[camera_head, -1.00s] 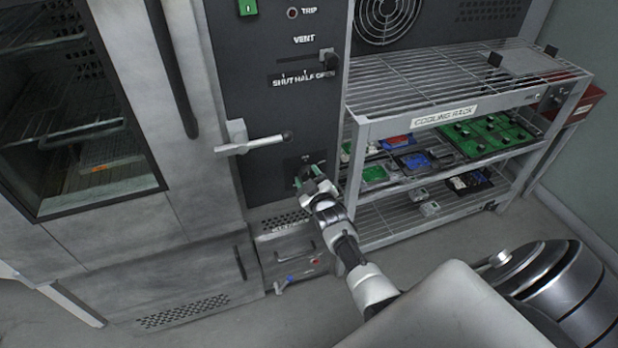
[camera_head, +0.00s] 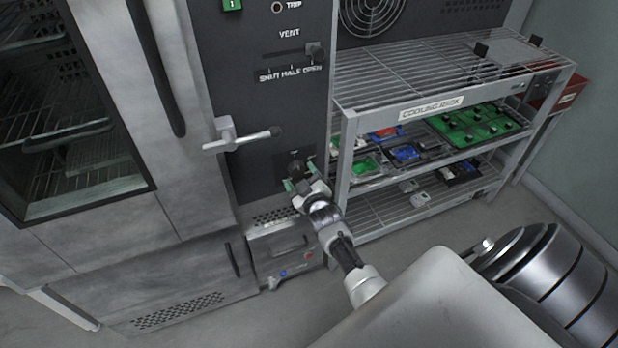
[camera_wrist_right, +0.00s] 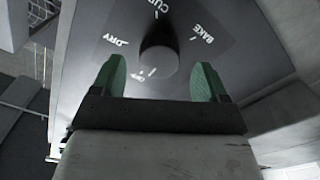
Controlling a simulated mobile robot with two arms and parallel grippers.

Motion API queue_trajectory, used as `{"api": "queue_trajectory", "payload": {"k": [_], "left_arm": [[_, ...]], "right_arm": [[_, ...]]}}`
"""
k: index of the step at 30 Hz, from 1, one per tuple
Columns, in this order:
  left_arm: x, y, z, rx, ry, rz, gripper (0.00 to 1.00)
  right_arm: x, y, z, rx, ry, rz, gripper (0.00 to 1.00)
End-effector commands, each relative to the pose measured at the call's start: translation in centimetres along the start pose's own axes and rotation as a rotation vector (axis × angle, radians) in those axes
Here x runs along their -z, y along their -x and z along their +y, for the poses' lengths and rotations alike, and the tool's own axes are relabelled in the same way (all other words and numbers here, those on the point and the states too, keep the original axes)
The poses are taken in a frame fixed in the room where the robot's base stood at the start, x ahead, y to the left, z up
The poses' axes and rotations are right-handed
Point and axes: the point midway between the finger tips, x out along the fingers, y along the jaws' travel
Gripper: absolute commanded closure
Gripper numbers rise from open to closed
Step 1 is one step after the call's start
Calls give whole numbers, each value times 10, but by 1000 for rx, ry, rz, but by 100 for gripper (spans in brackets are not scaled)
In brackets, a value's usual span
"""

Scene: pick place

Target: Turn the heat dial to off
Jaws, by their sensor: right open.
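The heat dial (camera_head: 295,167) is a dark round knob low on the oven's dark control panel, below the lever handle. In the right wrist view the dial (camera_wrist_right: 159,61) shows up close, with the words DRY, BAKE and a partly cut-off CU... around it; another label beside its near edge is too small to read. My right gripper (camera_head: 299,178) is open, its two green fingertips apart just below the dial. In the right wrist view the open gripper (camera_wrist_right: 157,85) has one finger on each side of the dial's near end, with gaps visible. My left gripper is out of view.
A lever handle (camera_head: 240,138) sticks out above the dial. A vent slider (camera_head: 314,51) is higher on the panel. A wire cooling rack (camera_head: 425,80) with trays of parts stands close on the right. A low box unit (camera_head: 283,256) sits below the panel.

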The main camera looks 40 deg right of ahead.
Motion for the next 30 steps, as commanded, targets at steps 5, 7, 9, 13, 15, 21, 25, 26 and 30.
{"api": "queue_trajectory", "payload": {"k": [5,7,9,13,15,21,25,26,30], "left_arm": [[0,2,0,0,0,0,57],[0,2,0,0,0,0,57],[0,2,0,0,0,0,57],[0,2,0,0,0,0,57],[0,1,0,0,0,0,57],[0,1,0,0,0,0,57],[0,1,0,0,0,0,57],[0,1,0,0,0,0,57],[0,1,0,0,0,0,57]], "right_arm": [[0,38,0,1,-1,-2,25],[-1,52,-1,1,0,-2,25],[-1,64,0,1,0,-2,25],[-1,79,-1,1,0,-1,25],[-1,84,0,1,0,-2,25],[0,87,0,0,0,-1,25],[0,87,0,0,0,-1,25],[0,87,0,0,0,-1,25],[0,87,0,0,0,-1,25]]}}
